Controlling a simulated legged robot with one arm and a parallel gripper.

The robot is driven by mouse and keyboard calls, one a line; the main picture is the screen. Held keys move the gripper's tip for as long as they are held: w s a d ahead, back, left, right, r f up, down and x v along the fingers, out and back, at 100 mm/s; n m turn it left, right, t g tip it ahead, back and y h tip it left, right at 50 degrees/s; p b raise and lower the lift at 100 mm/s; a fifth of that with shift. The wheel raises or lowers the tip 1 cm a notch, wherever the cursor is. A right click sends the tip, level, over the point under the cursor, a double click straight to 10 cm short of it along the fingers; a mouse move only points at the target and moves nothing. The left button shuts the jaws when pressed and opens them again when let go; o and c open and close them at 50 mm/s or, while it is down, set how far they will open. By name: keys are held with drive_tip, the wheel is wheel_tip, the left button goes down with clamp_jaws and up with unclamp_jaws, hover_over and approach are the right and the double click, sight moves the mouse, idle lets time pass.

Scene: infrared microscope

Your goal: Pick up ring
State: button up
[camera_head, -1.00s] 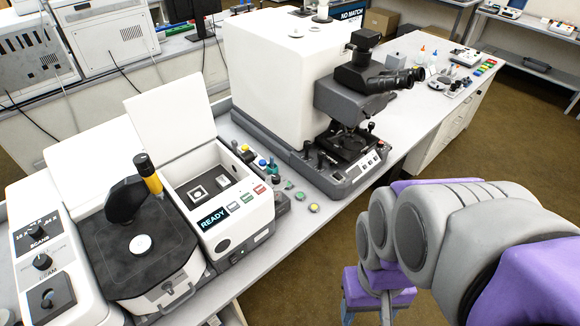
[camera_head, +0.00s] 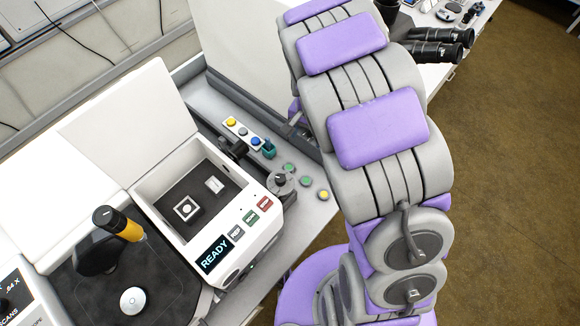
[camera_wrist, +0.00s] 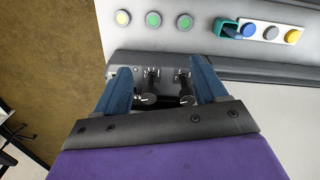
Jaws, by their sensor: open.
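I cannot tell for sure which item is the ring. In the head view, a pale square piece with a round centre (camera_head: 186,208) lies in the dark well of the READY instrument, beside a smaller pale square (camera_head: 214,184). Small round yellow and green pieces (camera_head: 306,181) lie on the table in front of a strip with yellow and blue discs. A teal piece (camera_head: 268,148) stands near the strip's end. In the wrist view, my gripper (camera_wrist: 160,68) is open, its blue fingers apart. Dark knobs (camera_wrist: 152,90) show between them. My arm hides the gripper in the head view.
The READY instrument (camera_head: 262,222) stands left of my arm with its white lid up. A dark plate (camera_head: 150,265) with a white disc is further left. Microscope eyepieces (camera_head: 440,45) show at the upper right.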

wheel_tip(320, 180, down, 4)
drive_tip(key=w+a, duration=0.2)
drive_tip(key=w, duration=0.1)
drive_tip(key=b, duration=0.2)
hover_over(289, 167)
drive_tip(key=shift+m, duration=0.3)
drive_tip(key=f, duration=0.9)
drive_tip(key=d+f, duration=0.1)
drive_tip(key=f, duration=0.3)
drive_tip(key=shift+s+f, duration=0.1)
drive_tip(key=shift+f, duration=0.2)
drive_tip(key=shift+a+f, duration=0.6)
drive_tip(key=shift+f, duration=0.2)
drive_tip(key=f, duration=0.2)
drive_tip(key=f+b, duration=0.1)
drive_tip(key=f, duration=0.1)
drive_tip(key=shift+d+f, duration=0.1)
drive_tip(key=shift+d, duration=0.3)
drive_tip(key=shift+a, duration=0.5)
drive_tip(key=c, duration=0.3)
drive_tip(key=shift+d, duration=0.4)
drive_tip(key=c, duration=0.6)
drive_tip(key=shift+a, duration=0.1)
drive_tip(key=shift+c, duration=1.1)
